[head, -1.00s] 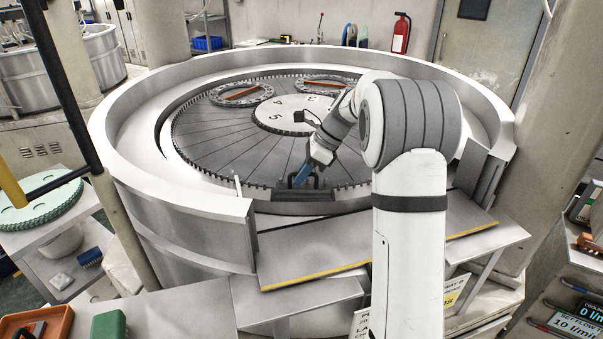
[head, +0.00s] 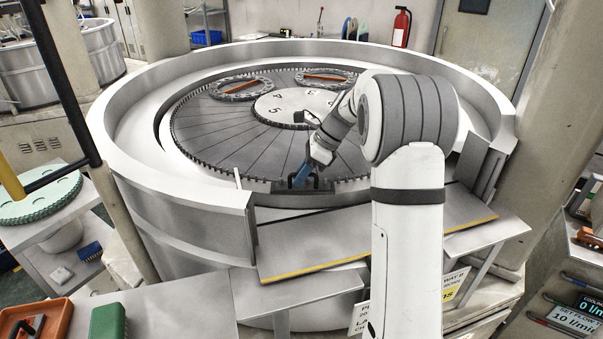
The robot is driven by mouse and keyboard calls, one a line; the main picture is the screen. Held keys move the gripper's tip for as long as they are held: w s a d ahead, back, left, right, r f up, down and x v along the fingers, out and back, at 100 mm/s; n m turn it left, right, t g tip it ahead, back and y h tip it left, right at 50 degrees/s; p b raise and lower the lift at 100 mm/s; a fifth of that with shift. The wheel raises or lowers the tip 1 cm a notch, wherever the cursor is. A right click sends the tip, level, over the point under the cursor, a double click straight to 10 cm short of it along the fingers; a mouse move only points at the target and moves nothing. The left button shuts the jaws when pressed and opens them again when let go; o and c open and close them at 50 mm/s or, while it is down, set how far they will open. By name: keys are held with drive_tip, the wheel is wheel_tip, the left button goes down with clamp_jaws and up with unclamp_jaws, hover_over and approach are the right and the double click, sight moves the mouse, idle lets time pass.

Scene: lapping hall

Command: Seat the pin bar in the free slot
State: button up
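The round lapping machine has a ring of small pins (head: 212,157) around its dark segmented plate (head: 222,128). At the front edge of that ring is a dark block with upright, handle-like parts (head: 315,183), which looks like the pin bar in or at the front gap. My gripper (head: 299,181) reaches down to this block from above, with a blue part at its end touching or just over it. The fingers are too small and overlapped to show whether they hold the block. How deep the block sits, and the slot under it, cannot be made out.
A wide metal rim (head: 178,193) surrounds the plate, with an opening at the front. A yellow-edged shelf (head: 330,250) lies before it. Two ring carriers (head: 234,88) and a numbered white disc (head: 278,107) lie on the plate. An orange tray (head: 60,312) and green block (head: 107,320) sit front left.

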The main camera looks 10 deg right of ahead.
sight(316, 187)
drive_tip(key=o, duration=0.4)
drive_tip(key=b+v, duration=0.1)
drive_tip(key=v, duration=0.6)
drive_tip(key=shift+d+r, duration=0.25)
drive_tip(key=shift+r, duration=0.1)
drive_tip(key=s+a+n+t+h+b, duration=0.1)
drive_tip(key=s+a+n+h, duration=0.1)
drive_tip(key=s+n, duration=0.45)
drive_tip(key=s+a+n+h+b, duration=0.15)
drive_tip(key=s+n, duration=0.25)
drive_tip(key=s, duration=0.6)
drive_tip(key=s+f+n+t+h, duration=0.1)
drive_tip(key=s+f+n, duration=0.2)
drive_tip(key=s+n, duration=0.2)
drive_tip(key=s+f+n+t+h, duration=0.1)
drive_tip(key=s+n, duration=0.4)
drive_tip(key=s, duration=0.5)
drive_tip(key=shift+s+a+f+h, duration=0.35)
drive_tip(key=shift+f+h, duration=0.1)
drive_tip(key=shift+f, duration=0.5)
